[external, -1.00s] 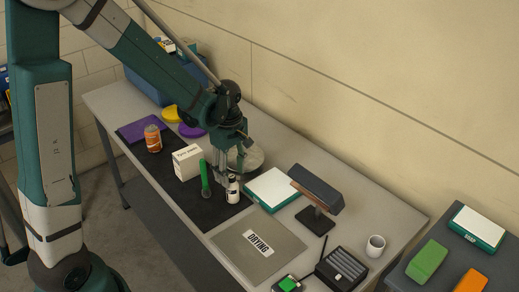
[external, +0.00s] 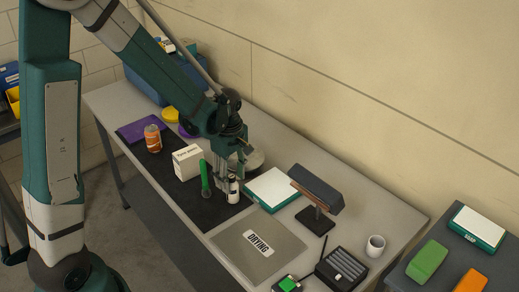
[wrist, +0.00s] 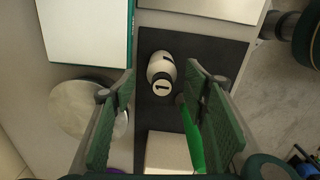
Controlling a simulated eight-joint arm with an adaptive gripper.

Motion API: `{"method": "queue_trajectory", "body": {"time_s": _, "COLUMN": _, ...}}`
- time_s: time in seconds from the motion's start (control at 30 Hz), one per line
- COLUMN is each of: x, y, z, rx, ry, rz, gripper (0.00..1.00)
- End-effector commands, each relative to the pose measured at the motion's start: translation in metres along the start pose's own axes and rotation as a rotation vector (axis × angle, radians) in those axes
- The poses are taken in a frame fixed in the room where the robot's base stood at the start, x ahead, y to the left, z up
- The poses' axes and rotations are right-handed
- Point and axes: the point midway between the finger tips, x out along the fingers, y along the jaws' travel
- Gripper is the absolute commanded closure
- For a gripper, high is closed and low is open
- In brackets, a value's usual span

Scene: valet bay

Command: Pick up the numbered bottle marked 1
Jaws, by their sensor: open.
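The bottle marked 1 (wrist: 161,72) is white with a dark cap and stands on the black mat (wrist: 205,50). In the external view the bottle (external: 233,190) is right below my gripper (external: 228,178). In the wrist view my gripper (wrist: 160,100) is open, with its green pads on either side and the bottle seen between them, a little beyond the fingertips. Nothing is held. I cannot tell whether a finger touches the bottle.
A green-handled brush (external: 205,180) is close beside the bottle, with a white box (external: 187,162) behind it. An orange bottle (external: 153,139) stands farther left. A white-topped scale (external: 272,189), a lamp-like stand (external: 317,190) and a grey drying mat (external: 235,245) are to the right.

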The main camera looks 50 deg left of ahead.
Motion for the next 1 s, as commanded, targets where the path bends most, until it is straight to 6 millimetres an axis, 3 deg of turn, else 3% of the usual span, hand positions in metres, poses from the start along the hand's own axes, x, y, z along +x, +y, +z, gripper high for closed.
{"method": "queue_trajectory", "body": {"time_s": 0.7, "x": 0.047, "y": -0.003, "z": 0.003, "rx": 0.000, "ry": 0.000, "rz": 0.000, "gripper": 0.55}}
{"method": "queue_trajectory", "body": {"time_s": 1.0, "x": 0.052, "y": -0.003, "z": 0.003, "rx": 0.000, "ry": 0.000, "rz": 0.000, "gripper": 0.55}}
